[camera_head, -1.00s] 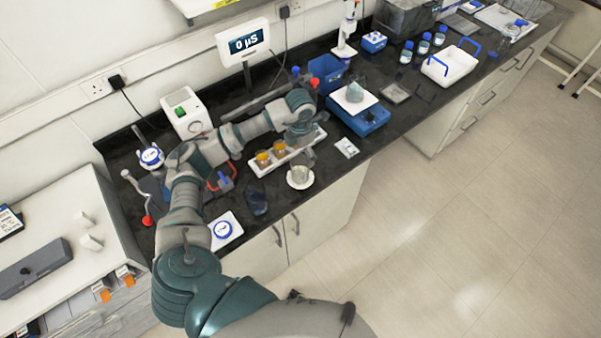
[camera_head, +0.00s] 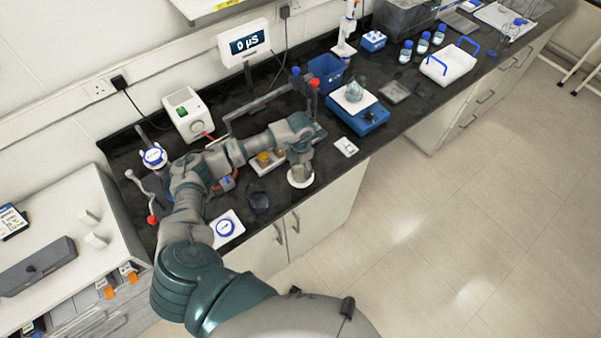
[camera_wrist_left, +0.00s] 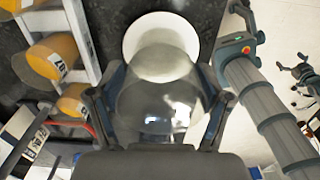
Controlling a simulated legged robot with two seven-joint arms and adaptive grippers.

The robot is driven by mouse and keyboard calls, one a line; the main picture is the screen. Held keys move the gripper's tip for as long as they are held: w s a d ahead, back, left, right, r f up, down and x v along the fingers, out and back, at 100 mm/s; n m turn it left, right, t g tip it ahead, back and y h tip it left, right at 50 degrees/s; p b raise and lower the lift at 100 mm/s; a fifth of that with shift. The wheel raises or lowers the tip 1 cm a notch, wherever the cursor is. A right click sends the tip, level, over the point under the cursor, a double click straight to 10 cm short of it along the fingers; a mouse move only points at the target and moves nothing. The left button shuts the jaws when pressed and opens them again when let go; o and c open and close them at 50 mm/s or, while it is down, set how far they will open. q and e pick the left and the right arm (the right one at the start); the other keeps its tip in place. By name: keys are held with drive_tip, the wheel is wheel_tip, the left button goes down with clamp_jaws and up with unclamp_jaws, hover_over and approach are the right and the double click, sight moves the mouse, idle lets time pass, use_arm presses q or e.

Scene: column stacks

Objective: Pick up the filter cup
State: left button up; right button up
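The filter cup (camera_wrist_left: 160,95) is clear and fills the middle of the left wrist view. It stands over a round white base (camera_wrist_left: 150,28). In the head view that white base (camera_head: 300,181) sits near the front edge of the dark bench, and my gripper hides most of the cup. My left gripper (camera_head: 300,165) reaches down over it. In the left wrist view the fingers of my left gripper (camera_wrist_left: 160,108) are spread on both sides of the cup. I cannot make out firm contact. My right gripper is not in view.
A white rack with amber-topped containers (camera_head: 264,158) stands close left of the gripper. A blue balance (camera_head: 367,121) and a small white packet (camera_head: 346,147) are to the right. A dark glass vessel (camera_head: 259,201) is left along the front edge.

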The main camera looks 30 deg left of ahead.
use_arm(q)
drive_tip(key=c, duration=0.6)
drive_tip(key=shift+r, duration=0.15)
